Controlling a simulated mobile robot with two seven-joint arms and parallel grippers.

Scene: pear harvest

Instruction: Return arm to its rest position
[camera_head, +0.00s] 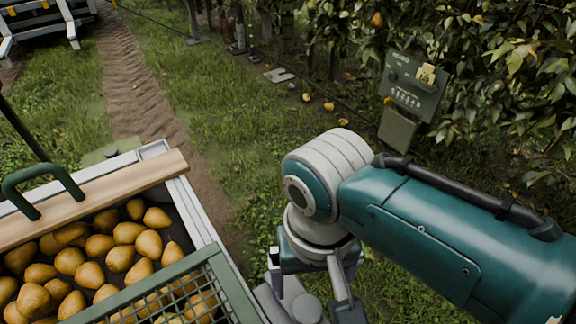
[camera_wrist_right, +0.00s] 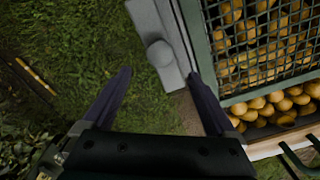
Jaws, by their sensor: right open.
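My right arm (camera_head: 430,235) is teal and grey and reaches in from the right edge of the head view. Its wrist bends downward beside the pear crate, and its gripper (camera_head: 313,278) points at the ground, partly hidden by the wrist. In the right wrist view the two dark fingers of the gripper (camera_wrist_right: 158,76) are spread apart with nothing between them. Grass and a grey part with a round knob (camera_wrist_right: 160,53) lie below them; I cannot tell the exact gap. My left arm and gripper are not in view.
A crate with a wooden rim (camera_head: 95,200) and green mesh panel (camera_head: 165,300) holds many pears (camera_head: 120,258) at the lower left. A sign (camera_head: 412,88) stands by leafy trees (camera_head: 520,60). Several fallen pears (camera_head: 328,106) lie on grass. A dirt track (camera_head: 140,90) runs behind.

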